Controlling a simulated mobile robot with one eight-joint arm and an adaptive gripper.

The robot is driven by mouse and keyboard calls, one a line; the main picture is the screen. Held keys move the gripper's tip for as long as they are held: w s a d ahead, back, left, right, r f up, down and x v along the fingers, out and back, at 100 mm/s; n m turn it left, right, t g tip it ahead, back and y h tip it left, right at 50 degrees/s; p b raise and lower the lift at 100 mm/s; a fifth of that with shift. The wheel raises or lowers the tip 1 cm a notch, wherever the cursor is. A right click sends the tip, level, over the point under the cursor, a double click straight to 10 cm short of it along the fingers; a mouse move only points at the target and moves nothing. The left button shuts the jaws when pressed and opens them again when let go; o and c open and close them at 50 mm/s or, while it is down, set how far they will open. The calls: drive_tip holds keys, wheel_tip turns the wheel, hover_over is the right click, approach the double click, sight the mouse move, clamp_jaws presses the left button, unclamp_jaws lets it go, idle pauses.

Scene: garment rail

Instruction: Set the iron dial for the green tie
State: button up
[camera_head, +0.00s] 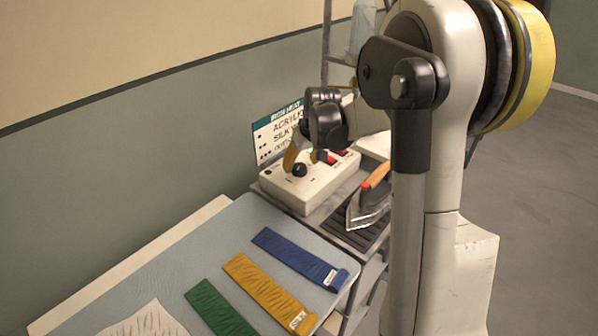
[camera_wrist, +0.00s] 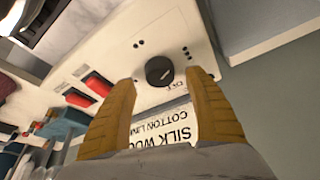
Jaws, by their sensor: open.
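The green tie (camera_head: 217,308) lies on the ironing board, cut off by the picture's bottom edge; no label shows on it. A black round dial (camera_head: 299,170) sits on the white control box (camera_head: 287,190). In the wrist view the dial (camera_wrist: 159,71) carries a pale pointer mark, with small dots around it on the panel. My gripper (camera_head: 303,161) is open above the box. In the wrist view its ochre fingertips (camera_wrist: 163,77) stand either side of the dial, apart from it; their exact height cannot be told.
A heat chart (camera_head: 268,145) naming acrylic, silk and cotton stands behind the box. Red switches (camera_wrist: 98,84) sit beside the dial. The iron (camera_head: 368,203) rests on a dark ribbed pad. A yellow tie (camera_head: 264,285) and blue tie (camera_head: 298,258) lie on the board (camera_head: 190,262).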

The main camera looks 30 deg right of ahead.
drive_tip(key=shift+b+x, duration=0.35)
drive_tip(key=shift+x, duration=1.15)
drive_tip(key=shift+r, duration=0.1)
drive_tip(key=c, duration=1.2)
drive_tip(key=shift+a, duration=0.1)
drive_tip(key=m+h, duration=0.1)
drive_tip(key=m, duration=0.3)
drive_tip(key=shift+s+m+g+h+p, duration=0.1)
drive_tip(key=shift+m+g+h+p, duration=0.2)
drive_tip(key=shift+m+h+p, duration=0.1)
